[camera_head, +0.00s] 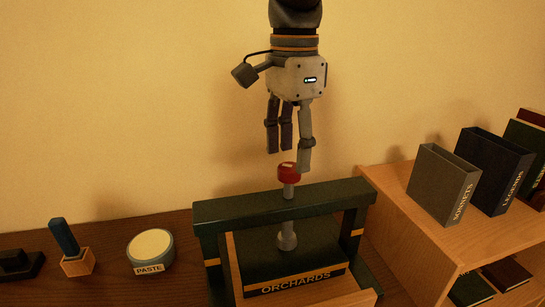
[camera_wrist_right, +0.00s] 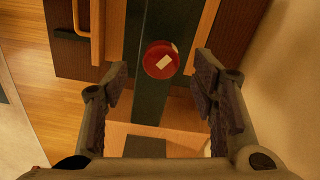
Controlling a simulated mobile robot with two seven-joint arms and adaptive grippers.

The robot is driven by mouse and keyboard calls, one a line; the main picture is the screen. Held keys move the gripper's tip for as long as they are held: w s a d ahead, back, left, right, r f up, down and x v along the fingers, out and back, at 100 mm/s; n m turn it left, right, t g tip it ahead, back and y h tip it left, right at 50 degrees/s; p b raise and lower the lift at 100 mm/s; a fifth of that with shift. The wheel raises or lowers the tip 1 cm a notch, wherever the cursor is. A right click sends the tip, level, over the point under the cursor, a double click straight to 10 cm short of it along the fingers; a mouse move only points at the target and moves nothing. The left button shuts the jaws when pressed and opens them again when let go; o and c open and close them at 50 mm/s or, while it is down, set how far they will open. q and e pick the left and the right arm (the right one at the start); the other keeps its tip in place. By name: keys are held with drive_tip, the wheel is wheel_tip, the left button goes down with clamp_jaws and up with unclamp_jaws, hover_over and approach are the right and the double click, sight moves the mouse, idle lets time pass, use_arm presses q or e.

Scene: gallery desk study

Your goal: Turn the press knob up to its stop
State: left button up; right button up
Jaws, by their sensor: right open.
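The press knob (camera_head: 289,173) is red with a pale mark on top. It tops a grey screw through the dark green crossbeam of the book press (camera_head: 330,194). A book labelled ORCHARDS (camera_head: 300,283) lies in the press under the screw's foot. My right gripper (camera_head: 288,162) points down just above the knob, its fingers apart and empty. In the right wrist view the knob (camera_wrist_right: 161,60) shows beyond the open fingertips (camera_wrist_right: 160,85), near the middle, with the green beam behind it. I cannot tell whether a finger touches the knob. My left gripper is not in view.
A PASTE tub (camera_head: 150,249) and a blue-handled tool in a wooden block (camera_head: 78,262) stand on the desk at left. A wooden shelf (camera_head: 400,215) at right carries the grey SONNETS slipcase (camera_head: 440,185) and navy LEGENDS slipcase (camera_head: 494,170). The wall is close behind.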

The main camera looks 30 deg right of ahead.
sight(286, 173)
drive_tip(key=shift+f, duration=1.45)
drive_tip(key=c, duration=1.2)
drive_tip(key=shift+n, duration=0.3)
drive_tip(key=n, duration=0.5)
drive_tip(key=shift+n, duration=0.3)
drive_tip(key=n, duration=0.6)
drive_tip(key=shift+n, duration=0.3)
drive_tip(key=n, duration=1.1)
drive_tip(key=shift+n, duration=0.6)
